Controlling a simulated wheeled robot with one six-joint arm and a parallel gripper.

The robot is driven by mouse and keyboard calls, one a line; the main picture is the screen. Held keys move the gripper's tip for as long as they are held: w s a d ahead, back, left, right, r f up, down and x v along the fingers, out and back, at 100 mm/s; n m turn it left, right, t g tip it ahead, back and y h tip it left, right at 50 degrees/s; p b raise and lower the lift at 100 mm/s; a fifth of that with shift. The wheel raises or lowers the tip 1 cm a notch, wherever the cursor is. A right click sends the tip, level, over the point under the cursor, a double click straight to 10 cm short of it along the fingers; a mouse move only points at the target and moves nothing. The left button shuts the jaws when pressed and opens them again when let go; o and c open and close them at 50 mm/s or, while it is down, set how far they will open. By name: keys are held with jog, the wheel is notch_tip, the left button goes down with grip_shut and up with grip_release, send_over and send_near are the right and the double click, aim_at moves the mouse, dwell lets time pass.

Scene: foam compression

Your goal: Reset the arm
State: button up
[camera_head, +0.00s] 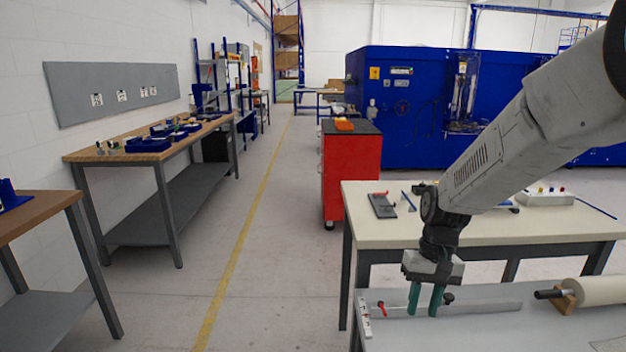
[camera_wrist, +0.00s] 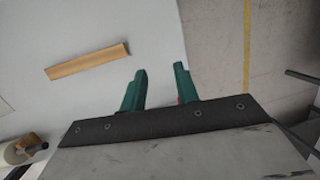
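My gripper (camera_head: 424,310) hangs with its two green fingers pointing down over the left part of the grey table (camera_head: 480,328). In the wrist view, the fingers (camera_wrist: 160,68) stand apart with nothing between them, so it is open and empty. A small red-ended item shows just left of the fingers in the head view, and a flat grey bar (camera_head: 485,309) runs behind them. I cannot tell how far the fingertips are above the table. My arm reaches in from the upper right.
A pale roll (camera_head: 600,290) on a wooden support lies at the right. A wooden strip (camera_wrist: 88,62) lies on the grey surface. A cream table (camera_head: 500,229) with tools stands behind. A red cabinet (camera_head: 350,175) stands farther back. The floor aisle at left is clear.

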jog(key=s+d+r+t, duration=0.1)
jog(key=s+r, duration=0.4)
jog(key=s, duration=0.3)
jog(key=s+d+r+t+h, duration=0.1)
jog(key=s+r, duration=0.4)
jog(key=s, duration=0.3)
jog(key=s+d+r+t, duration=0.1)
jog(key=s+r, duration=0.4)
jog(key=s, duration=0.3)
jog(key=shift+d+t, duration=0.2)
jog(key=shift+t, duration=0.2)
